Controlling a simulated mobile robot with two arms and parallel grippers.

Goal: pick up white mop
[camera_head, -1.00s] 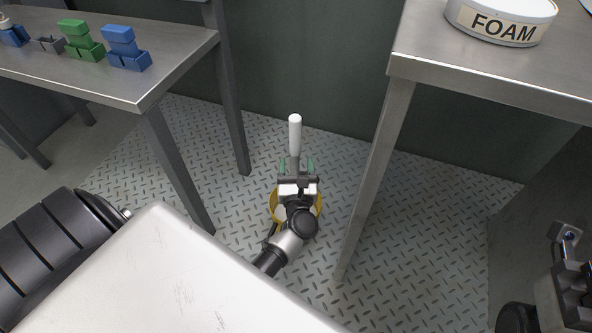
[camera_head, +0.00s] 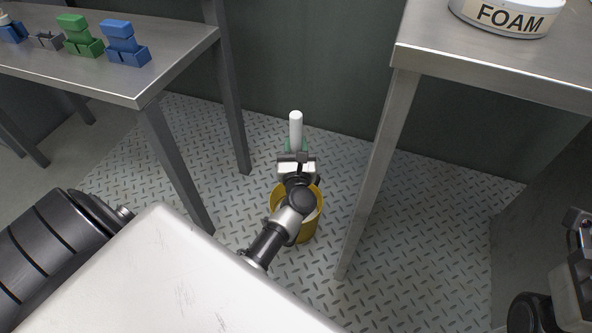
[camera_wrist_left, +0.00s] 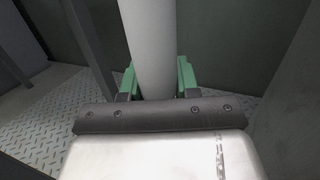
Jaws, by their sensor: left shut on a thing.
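The white mop (camera_head: 296,128) shows in the head view as an upright white handle above a yellow bucket (camera_head: 309,228) on the floor. Its lower end is hidden behind my left arm. My left gripper (camera_head: 295,148), with green fingertips, is shut on the mop's handle. The left wrist view shows the white handle (camera_wrist_left: 150,40) between the green fingers (camera_wrist_left: 158,80). My right gripper (camera_head: 578,235) is only partly in view at the right edge, and its fingers cannot be made out.
A metal table (camera_head: 150,70) with green and blue blocks stands at the left. Another metal table (camera_head: 480,60) at the right carries a white container labelled FOAM (camera_head: 505,18). Table legs flank the bucket. A dark wall (camera_head: 320,60) is close behind. Patterned floor (camera_head: 420,230) is open at the right.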

